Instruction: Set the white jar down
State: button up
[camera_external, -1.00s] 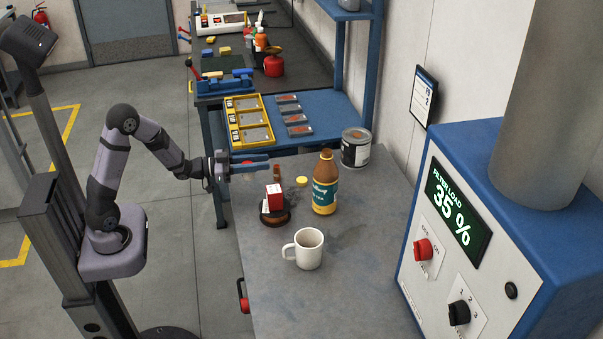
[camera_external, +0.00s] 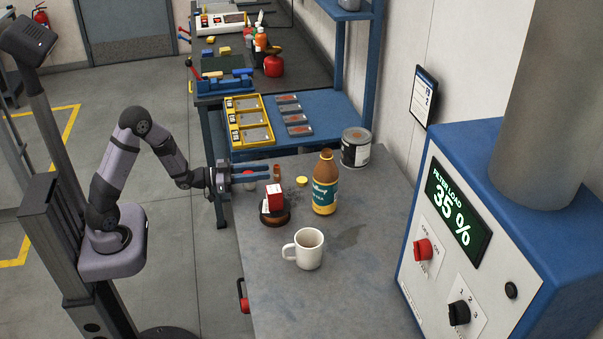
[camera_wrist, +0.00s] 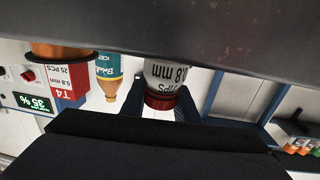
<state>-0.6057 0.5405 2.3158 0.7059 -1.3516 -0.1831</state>
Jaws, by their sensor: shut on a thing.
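The white jar (camera_wrist: 163,75) has a red lid and black lettering that includes "0.8 mm". The wrist view is upside down, so the lid points down in the picture and the jar is upright. My gripper (camera_external: 250,173) is shut on the jar, with a finger on either side. In the external view the fingers hide most of the jar, at the far left edge of the grey table (camera_external: 345,290). The table's edge hides the jar's bottom in the wrist view, so I cannot tell whether it touches the table.
A red-and-white box (camera_external: 274,197) stands on a round brown-and-black object (camera_external: 275,217) close in front. A brown bottle (camera_external: 325,190), a yellow lid (camera_external: 302,181) and a copper-coloured cylinder (camera_external: 277,172) are to the right. A white mug (camera_external: 309,250) stands nearer; bare tabletop surrounds it.

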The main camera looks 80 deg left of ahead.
jog(key=shift+f, duration=0.2)
jog(key=o, duration=1.1)
jog(key=shift+r, duration=0.1)
jog(key=s, duration=0.2)
jog(key=s+b, duration=0.1)
jog(key=s, duration=0.1)
jog(key=s+b, duration=0.1)
jog(key=s, duration=0.1)
jog(key=shift+s+a, duration=0.1)
jog(key=shift+a, duration=0.15)
jog(key=shift+o, duration=0.4)
jog(key=shift+s, duration=0.55)
